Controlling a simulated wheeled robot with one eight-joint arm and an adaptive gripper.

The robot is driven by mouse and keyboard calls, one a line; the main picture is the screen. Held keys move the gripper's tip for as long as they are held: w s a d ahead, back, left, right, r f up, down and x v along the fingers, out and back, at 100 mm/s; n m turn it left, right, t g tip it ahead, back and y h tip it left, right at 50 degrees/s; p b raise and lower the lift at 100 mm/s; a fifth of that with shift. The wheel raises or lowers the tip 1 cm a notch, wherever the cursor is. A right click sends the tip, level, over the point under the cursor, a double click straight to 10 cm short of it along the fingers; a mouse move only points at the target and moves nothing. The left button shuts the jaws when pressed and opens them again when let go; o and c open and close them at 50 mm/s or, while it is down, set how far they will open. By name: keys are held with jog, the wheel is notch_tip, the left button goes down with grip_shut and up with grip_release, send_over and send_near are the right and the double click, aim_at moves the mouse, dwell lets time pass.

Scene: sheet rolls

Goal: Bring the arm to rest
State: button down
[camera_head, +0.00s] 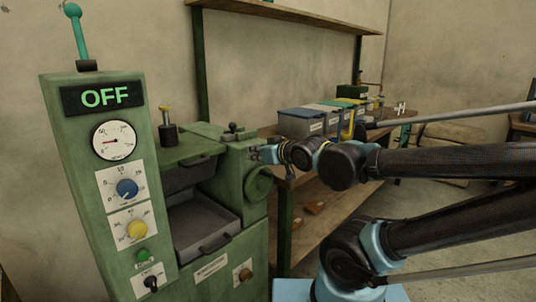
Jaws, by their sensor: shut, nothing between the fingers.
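My gripper (257,154) is small in the head view, at the end of my arm, which reaches in from the right. It points left and appears in front of the right end of a green machine (225,240). The fingers look shut with nothing held. Whether they touch the machine cannot be told. My black and blue arm links stretch across the right side of the view.
The machine's control column (117,180) has an OFF display (103,97), a gauge, knobs and an upright teal-handled lever (76,35). A grey tray (200,228) sits in the machine. A wooden workbench (292,180) behind my arm carries grey bins (303,127) with coloured lids.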

jog(key=w+d+f+m+g+h, duration=0.1)
jog(key=d+f+m+h, duration=0.2)
jog(key=d, duration=0.6)
jog(key=w+d+f+m+g+h, duration=0.2)
jog(key=d+m+h, duration=0.15)
jog(key=d, duration=0.55)
jog(key=w+d+f+m+g+h, duration=0.1)
jog(key=d+f+m+h, duration=0.2)
jog(key=d, duration=0.6)
jog(key=s+f+n+g, duration=0.1)
jog(key=s+f+g, duration=0.3)
jog(key=s+f, duration=0.7)
jog(key=s, duration=0.4)
jog(key=shift+a+g, duration=0.15)
jog(key=shift+g, duration=0.25)
jog(key=shift+s+h, duration=0.1)
jog(key=shift+h, duration=0.15)
jog(key=shift+w+f, duration=0.2)
jog(key=shift+w, duration=0.25)
